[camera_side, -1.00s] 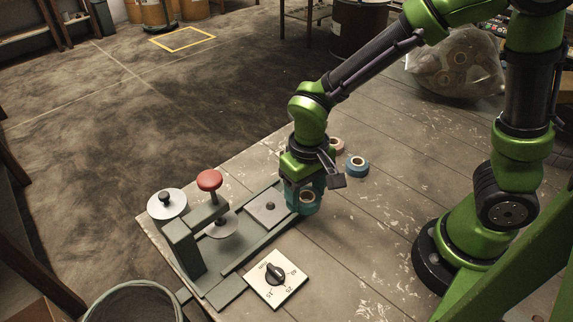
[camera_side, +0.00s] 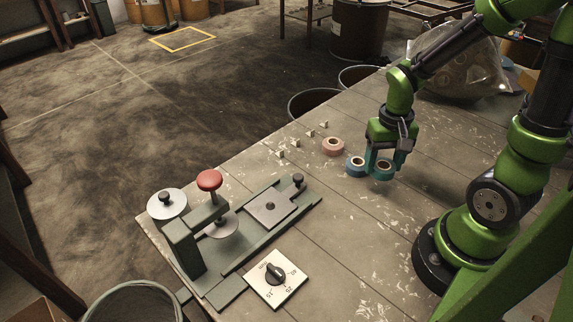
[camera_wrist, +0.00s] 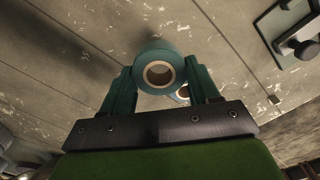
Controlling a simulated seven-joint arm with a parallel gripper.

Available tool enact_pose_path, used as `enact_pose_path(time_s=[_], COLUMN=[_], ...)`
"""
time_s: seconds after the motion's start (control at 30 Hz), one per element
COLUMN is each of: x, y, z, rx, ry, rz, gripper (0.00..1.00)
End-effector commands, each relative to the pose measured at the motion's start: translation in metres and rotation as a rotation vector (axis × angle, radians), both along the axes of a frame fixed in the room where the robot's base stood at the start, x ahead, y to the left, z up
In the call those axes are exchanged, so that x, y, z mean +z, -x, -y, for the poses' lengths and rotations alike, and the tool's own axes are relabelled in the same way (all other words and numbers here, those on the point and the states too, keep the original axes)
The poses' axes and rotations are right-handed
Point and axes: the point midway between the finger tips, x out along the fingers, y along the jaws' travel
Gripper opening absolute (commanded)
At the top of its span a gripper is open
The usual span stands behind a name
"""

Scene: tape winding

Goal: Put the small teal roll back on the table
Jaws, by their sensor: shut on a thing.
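My gripper (camera_side: 384,162) is shut on the small teal roll (camera_side: 383,176), on the right part of the table (camera_side: 420,215). In the wrist view the teal roll (camera_wrist: 158,53) sits between the two fingers, its tan core facing the camera. It is at or just above the tabletop; I cannot tell whether it touches. A blue roll (camera_side: 355,173) lies just left of it in the side view, very close. A pink roll (camera_side: 333,151) lies farther back and left. In the wrist view another roll (camera_wrist: 182,98) is mostly hidden behind the held one.
The green winding fixture (camera_side: 235,262) with a red knob (camera_side: 209,180) and metal plate (camera_side: 271,207) stands at the front left, with a dial (camera_side: 276,272) beside it. Small pale cubes (camera_side: 294,143) lie near the back edge. Dark bins (camera_side: 312,103) stand beyond it. Table front right is clear.

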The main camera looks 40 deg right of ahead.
Motion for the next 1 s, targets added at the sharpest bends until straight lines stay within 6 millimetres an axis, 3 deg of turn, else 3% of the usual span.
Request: enact_pose_path(time_s=[0.1, 0.2, 0.37, 0.47, 0.8, 1.0], x=[-0.004, -0.006, -0.007, -0.009, -0.018, -0.021], y=[0.011, 0.018, 0.014, 0.0, -0.079, -0.115], z=[0.033, 0.05, 0.055, 0.063, 0.106, 0.124], rx=[-0.065, -0.074, 0.01, 0.024, 0.023, 0.025], ry=[0.0, 0.001, 0.006, 0.006, 0.006, 0.006], rz=[0.001, 0.005, 0.017, 0.017, 0.017, 0.017], gripper=[0.25, 0.25, 0.25, 0.25, 0.25, 0.25])
